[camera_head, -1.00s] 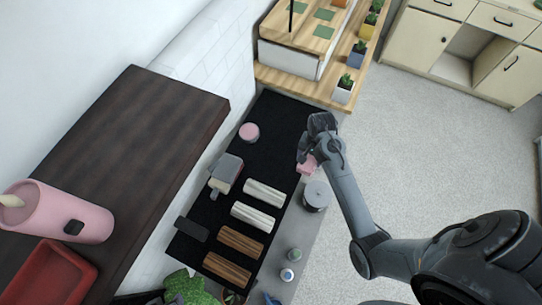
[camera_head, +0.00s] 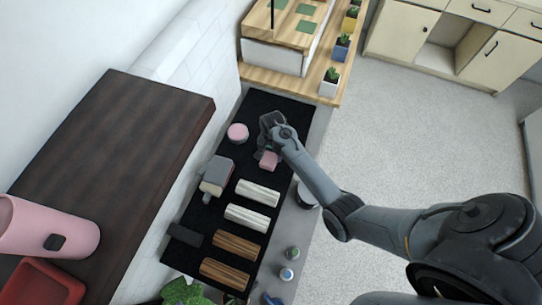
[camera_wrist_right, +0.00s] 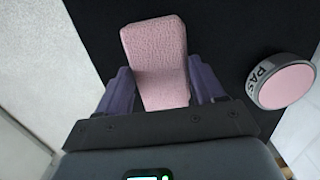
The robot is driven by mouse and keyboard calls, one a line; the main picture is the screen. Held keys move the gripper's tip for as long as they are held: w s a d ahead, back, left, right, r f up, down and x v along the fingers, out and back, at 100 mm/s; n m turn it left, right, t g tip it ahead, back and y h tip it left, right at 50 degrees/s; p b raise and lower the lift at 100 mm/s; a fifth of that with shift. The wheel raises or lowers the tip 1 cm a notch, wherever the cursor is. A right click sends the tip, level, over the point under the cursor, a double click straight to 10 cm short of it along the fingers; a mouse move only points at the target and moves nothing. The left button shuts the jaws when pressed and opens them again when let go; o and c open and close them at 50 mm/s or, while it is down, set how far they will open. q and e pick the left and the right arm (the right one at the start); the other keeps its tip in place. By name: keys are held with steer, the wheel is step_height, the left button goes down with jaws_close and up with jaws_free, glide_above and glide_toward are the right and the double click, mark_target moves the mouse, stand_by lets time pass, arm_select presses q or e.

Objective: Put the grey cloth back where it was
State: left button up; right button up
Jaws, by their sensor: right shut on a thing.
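My right gripper (camera_head: 268,146) is shut on a pink, textured, block-like piece (camera_head: 269,160), held over the black mat (camera_head: 262,112). In the right wrist view the pink piece (camera_wrist_right: 155,55) sits between the two purple-grey fingers (camera_wrist_right: 162,88) and sticks out past them. I see no item that is clearly a grey cloth. A grey and tan item (camera_head: 216,174), which I cannot identify, rests on the mat left of the gripper. My left gripper is not in view.
A round pink-topped tin (camera_head: 238,132) stands beside the gripper; it also shows in the right wrist view (camera_wrist_right: 284,84). Potted plants (camera_head: 330,82) line the wooden shelf. A dark slab (camera_head: 186,235) lies at the mat's left edge.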

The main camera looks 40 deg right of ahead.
steer(key=shift+f, duration=1.2)
steer(key=shift+f, duration=0.1)
steer(key=o, duration=1.2)
steer(key=shift+r, duration=0.25)
step_height(320, 180, up, 11)
steer(key=p, duration=0.1)
steer(key=s+a+r+n+t, duration=0.1)
steer(key=s+a+r+n, duration=0.2)
steer(key=s, duration=0.4)
steer(key=s+a+r+n+t, duration=0.1)
steer(key=s+a+r+n, duration=0.2)
steer(key=s+n, duration=0.3)
steer(key=s+a+r+n+t, duration=0.2)
steer(key=s+n, duration=0.3)
steer(key=s, duration=0.4)
steer(key=shift+s+a+r+h, duration=0.15)
steer(key=shift+s+a+r, duration=0.1)
steer(key=shift+a, duration=0.2)
steer(key=shift+s+a+r+h, duration=0.15)
steer(key=shift+a+r, duration=0.05)
steer(key=shift+a, duration=0.2)
